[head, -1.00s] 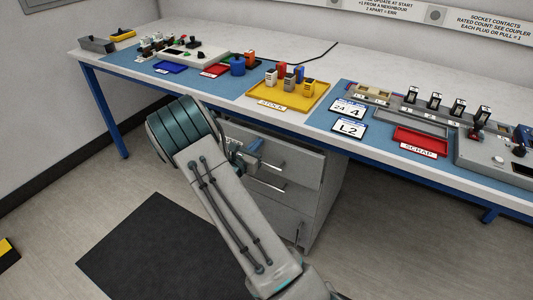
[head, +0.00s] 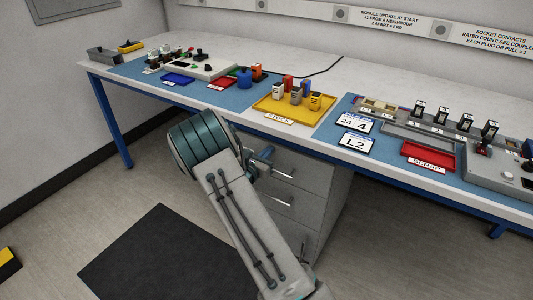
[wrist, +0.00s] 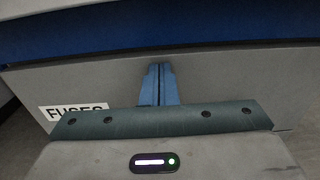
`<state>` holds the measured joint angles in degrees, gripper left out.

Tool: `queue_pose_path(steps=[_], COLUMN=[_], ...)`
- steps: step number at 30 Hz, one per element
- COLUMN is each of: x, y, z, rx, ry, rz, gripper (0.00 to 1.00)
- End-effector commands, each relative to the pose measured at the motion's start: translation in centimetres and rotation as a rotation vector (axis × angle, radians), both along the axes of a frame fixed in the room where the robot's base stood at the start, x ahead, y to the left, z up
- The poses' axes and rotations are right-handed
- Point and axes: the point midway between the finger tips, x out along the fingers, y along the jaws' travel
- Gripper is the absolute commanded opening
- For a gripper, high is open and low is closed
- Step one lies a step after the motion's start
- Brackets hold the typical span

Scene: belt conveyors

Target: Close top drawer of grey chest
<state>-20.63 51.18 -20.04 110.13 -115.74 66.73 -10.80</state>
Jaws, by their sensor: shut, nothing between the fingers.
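The grey chest (head: 321,197) stands under the workbench in the head view. Its top drawer (head: 300,166) has a bar handle (head: 283,175), and its front looks about level with the drawer below, though my arm covers its left part. In the wrist view the grey front (wrist: 230,88) carries a white label reading FUSES (wrist: 72,111), partly hidden. My gripper (head: 264,156) is shut and empty at the drawer front. Its blue fingers also show in the wrist view (wrist: 158,72), pointing at the front near its upper edge; whether they touch it is unclear.
The bench's blue front rail (head: 400,183) runs just above the chest. On the bench are a yellow stock tray (head: 268,104), a red scrap tray (head: 428,154) and several modules. A black mat (head: 165,255) lies on the open floor at left.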

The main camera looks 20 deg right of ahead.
Motion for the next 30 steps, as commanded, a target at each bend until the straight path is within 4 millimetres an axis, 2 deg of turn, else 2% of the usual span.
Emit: queue_pose_path(steps=[5, 12, 18, 24, 28, 30], x=[-1.3, -4.9, -7.0, -8.0, -8.1, -8.4], y=[2.3, 6.9, 9.9, 10.8, 10.8, 10.3], z=[0.4, 0.2, 0.1, 0.1, 0.2, 1.0], rx=[-0.003, -0.002, 0.0, -0.001, 0.003, 0.024], ry=[-0.003, 0.001, 0.0, -0.001, -0.003, -0.011], rz=[0.0, 0.001, 0.003, 0.0, -0.007, -0.033], gripper=[0.0, 0.0, 0.0, 0.0, 0.0, 0.0])
